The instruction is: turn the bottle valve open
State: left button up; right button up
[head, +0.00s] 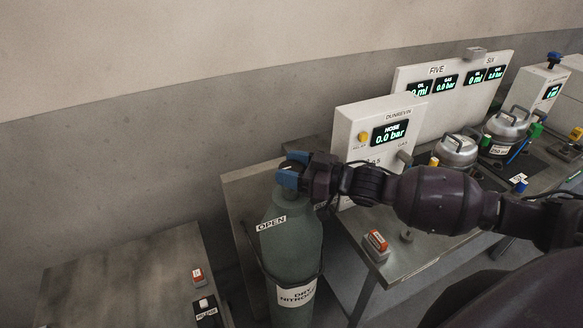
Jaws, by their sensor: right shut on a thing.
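A green gas bottle (290,245) stands upright at the lower middle of the head view. It bears an "OPEN" label near its shoulder and a "DRY NITROGEN" label lower down. My left gripper is not in view.
A metal bench (420,258) to the right carries a small red-topped block (376,241) near its front corner. A low table (110,285) stands at left, mostly bare.

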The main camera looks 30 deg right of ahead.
jog(key=n+g+y, duration=0.3)
jog(key=g, duration=0.1)
jog(key=shift+w+r, duration=0.1)
jog(key=shift+r, duration=0.05)
jog(key=shift+n+g+y, duration=1)
jog(key=shift+n+g, duration=0.4)
jog(key=shift+g, duration=0.7)
jog(key=o, duration=0.9)
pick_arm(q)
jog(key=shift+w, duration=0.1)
pick_arm(e)
jog(key=shift+s+d+f, duration=0.2)
jog(key=shift+d, duration=0.35)
pick_arm(q)
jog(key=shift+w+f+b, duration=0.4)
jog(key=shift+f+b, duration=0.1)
jog(key=shift+b, duration=0.7)
pick_arm(e)
jog(key=v, duration=0.9)
jog(key=shift+s+d, duration=0.2)
jog(key=shift+d, duration=0.1)
jog(key=shift+s+f, duration=0.1)
